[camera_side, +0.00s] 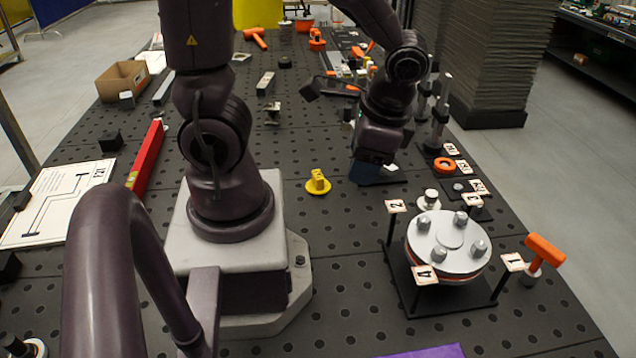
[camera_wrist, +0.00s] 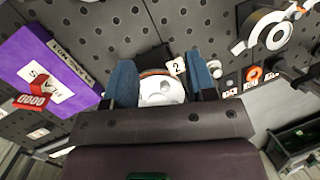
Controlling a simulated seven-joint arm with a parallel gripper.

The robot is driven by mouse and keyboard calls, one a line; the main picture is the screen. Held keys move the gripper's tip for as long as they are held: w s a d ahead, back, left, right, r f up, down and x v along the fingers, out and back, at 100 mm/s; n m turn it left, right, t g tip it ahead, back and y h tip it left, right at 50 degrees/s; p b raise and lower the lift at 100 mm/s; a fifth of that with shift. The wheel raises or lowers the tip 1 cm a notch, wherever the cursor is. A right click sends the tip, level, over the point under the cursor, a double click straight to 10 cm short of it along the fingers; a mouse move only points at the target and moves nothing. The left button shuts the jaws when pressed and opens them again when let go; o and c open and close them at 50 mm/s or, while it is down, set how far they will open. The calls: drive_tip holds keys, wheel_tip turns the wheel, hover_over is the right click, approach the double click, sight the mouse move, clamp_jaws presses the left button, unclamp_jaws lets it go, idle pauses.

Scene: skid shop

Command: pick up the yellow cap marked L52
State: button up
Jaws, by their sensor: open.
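A yellow cap (camera_side: 318,182), a flat disc with a raised block on top, lies on the dark perforated table in the side view; any marking on it is too small to read. My gripper (camera_side: 368,176) hangs to the right of the cap, apart from it. In the wrist view my gripper (camera_wrist: 162,80) shows its two blue fingers spread apart. A white round part (camera_wrist: 160,90) shows in the gap between them, partly hidden by the gripper body; I cannot tell if they touch it. No yellow cap shows in the wrist view.
A round metal plate with several bolts (camera_side: 448,240) and numbered cards stands to the right. An orange ring (camera_side: 444,164) lies by small cards. A red bar (camera_side: 147,158) and cardboard box (camera_side: 123,80) are at left. The table around the cap is clear.

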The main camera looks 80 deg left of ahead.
sight(319, 176)
drive_tip(key=s+a+f+m+g+y, duration=0.1)
drive_tip(key=a+f+m+y, duration=0.2)
drive_tip(key=f+m, duration=0.1)
drive_tip(key=s+a+f+m+g+y, duration=0.1)
drive_tip(key=s+a+f+m+y, duration=0.1)
drive_tip(key=a+f+m+y, duration=0.1)
drive_tip(key=s+a+f+m+y, duration=0.1)
drive_tip(key=a+f+m+y, duration=0.3)
drive_tip(key=f, duration=0.3)
drive_tip(key=shift+s+a+f+m+g, duration=0.25)
drive_tip(key=shift+a+f+m+g, duration=0.05)
drive_tip(key=shift+a+g, duration=0.1)
drive_tip(key=shift+w+a+f+m+t+y, duration=0.15)
drive_tip(key=shift+w+a+f+m+t, duration=0.05)
drive_tip(key=shift+w+m+t, duration=0.25)
drive_tip(key=shift+w+a+f+m+t+y, duration=0.2)
drive_tip(key=shift+w+m+t, duration=0.15)
drive_tip(key=shift+w+t, duration=0.15)
drive_tip(key=shift+w+a, duration=0.15)
drive_tip(key=shift+w, duration=0.1)
drive_tip(key=x, duration=1.2)
drive_tip(key=shift+w+a+f, duration=0.15)
drive_tip(key=shift+a+f, duration=0.15)
drive_tip(key=shift+f, duration=0.05)
drive_tip(key=shift+c, duration=0.2)
clamp_jaws()
